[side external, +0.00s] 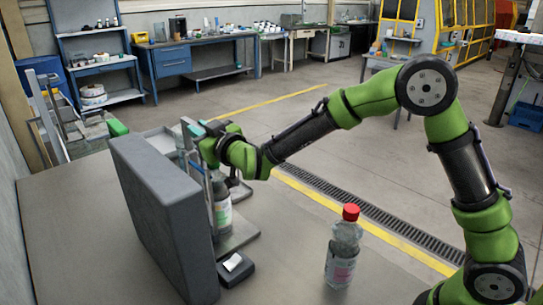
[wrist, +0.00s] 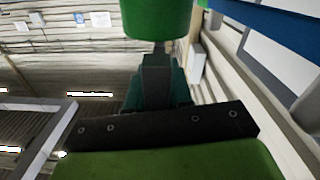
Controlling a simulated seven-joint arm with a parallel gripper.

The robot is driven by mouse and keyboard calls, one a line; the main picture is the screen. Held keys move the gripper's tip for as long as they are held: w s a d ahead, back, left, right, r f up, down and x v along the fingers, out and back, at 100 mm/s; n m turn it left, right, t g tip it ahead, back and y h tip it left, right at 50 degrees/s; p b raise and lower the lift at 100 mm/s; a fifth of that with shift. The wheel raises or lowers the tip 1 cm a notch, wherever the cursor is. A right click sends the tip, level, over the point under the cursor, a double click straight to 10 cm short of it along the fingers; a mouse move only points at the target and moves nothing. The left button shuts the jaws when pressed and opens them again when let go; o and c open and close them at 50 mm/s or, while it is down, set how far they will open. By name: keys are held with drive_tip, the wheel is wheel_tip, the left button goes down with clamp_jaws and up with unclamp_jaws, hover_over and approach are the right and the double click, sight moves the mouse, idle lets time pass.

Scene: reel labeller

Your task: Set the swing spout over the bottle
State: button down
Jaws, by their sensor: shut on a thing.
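My gripper (side external: 203,137) is at the upper edge of the grey labeller, above its base plate. In the wrist view my gripper (wrist: 157,88) is shut on a dark grey part that I take to be the swing spout (wrist: 157,66); a green cylinder sits just beyond it. In the side view the spout is mostly hidden by my gripper and the machine. A bottle with a pale green label (side external: 222,207) stands upright on the plate below my gripper, partly hidden by the panel. I cannot tell whether the spout is over it.
A clear bottle with a red cap (side external: 343,246) stands upright on the table to the right. The tall grey panel (side external: 165,215) stands at the left. A small dark box (side external: 235,267) is at its foot. The table between the plate and the red-capped bottle is clear.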

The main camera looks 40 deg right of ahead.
drive_tip(key=c, duration=1.1)
unclamp_jaws()
drive_tip(key=s, duration=1.6)
drive_tip(key=shift+s+a, duration=0.15)
drive_tip(key=shift+s, duration=0.25)
drive_tip(key=s+d+m+g, duration=0.2)
drive_tip(key=s+d+g, duration=0.1)
drive_tip(key=s, duration=0.3)
drive_tip(key=s+d+f+m+g+y, duration=0.1)
drive_tip(key=s+d+m+g, duration=0.1)
drive_tip(key=s+d+g, duration=0.2)
drive_tip(key=s+d+m+g+y, duration=0.1)
drive_tip(key=s+d+m+g, duration=0.1)
drive_tip(key=s, duration=0.7)
drive_tip(key=shift+s+d+f+g, duration=0.15)
drive_tip(key=shift+d+g, duration=0.3)
drive_tip(key=shift+d, duration=0.15)
drive_tip(key=shift+s+d+f+g, duration=0.1)
drive_tip(key=shift+d+f+g, duration=0.05)
drive_tip(key=shift+d+g, duration=0.35)
